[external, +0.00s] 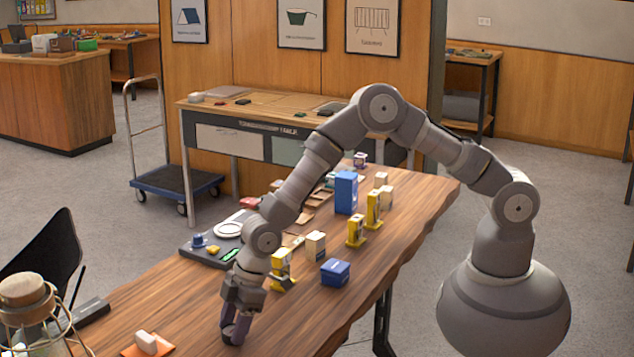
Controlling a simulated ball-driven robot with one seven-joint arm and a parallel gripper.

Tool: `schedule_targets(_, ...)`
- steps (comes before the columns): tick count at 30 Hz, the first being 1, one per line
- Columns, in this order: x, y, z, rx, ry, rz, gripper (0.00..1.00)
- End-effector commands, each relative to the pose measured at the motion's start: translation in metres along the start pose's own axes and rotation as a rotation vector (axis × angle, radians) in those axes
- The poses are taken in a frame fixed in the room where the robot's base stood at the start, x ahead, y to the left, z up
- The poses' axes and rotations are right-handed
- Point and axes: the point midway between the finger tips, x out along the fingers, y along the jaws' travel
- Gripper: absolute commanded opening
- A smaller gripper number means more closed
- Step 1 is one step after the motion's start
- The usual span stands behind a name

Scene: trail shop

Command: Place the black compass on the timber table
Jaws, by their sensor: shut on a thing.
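The timber table (300,312) is the long brown wooden table with a wavy edge, running from the lower left towards the back right. My gripper (236,335) points down low over the near part of the table, or at its surface; I cannot tell whether it touches. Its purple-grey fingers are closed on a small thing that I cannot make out. I cannot identify the black compass anywhere in this view; the fingers may hide it.
A yellow box (281,268), a cream box (315,245) and a blue box (335,272) stand just behind my gripper. An orange mat (138,349) with a white block and a lantern (28,305) are at lower left. Bare wood lies right of the gripper.

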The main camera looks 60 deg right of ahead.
Motion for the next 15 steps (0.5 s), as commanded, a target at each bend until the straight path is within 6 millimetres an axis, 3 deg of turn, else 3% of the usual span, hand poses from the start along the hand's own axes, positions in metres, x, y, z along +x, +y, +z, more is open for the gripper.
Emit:
schedule_targets(9, 0.0022, -0.0001, 0.0008, 0.0, 0.001, 0.0, 0.22)
schedule_targets(10, 0.0013, 0.0, 0.0005, 0.0, 0.001, 0.0, 0.58)
schedule_targets(12, 0.0009, 0.0, 0.0004, 0.0, 0.001, 0.0, 0.74)
schedule_targets(15, 0.0008, -0.0001, 0.0003, 0.0, 0.001, 0.0, 0.77)
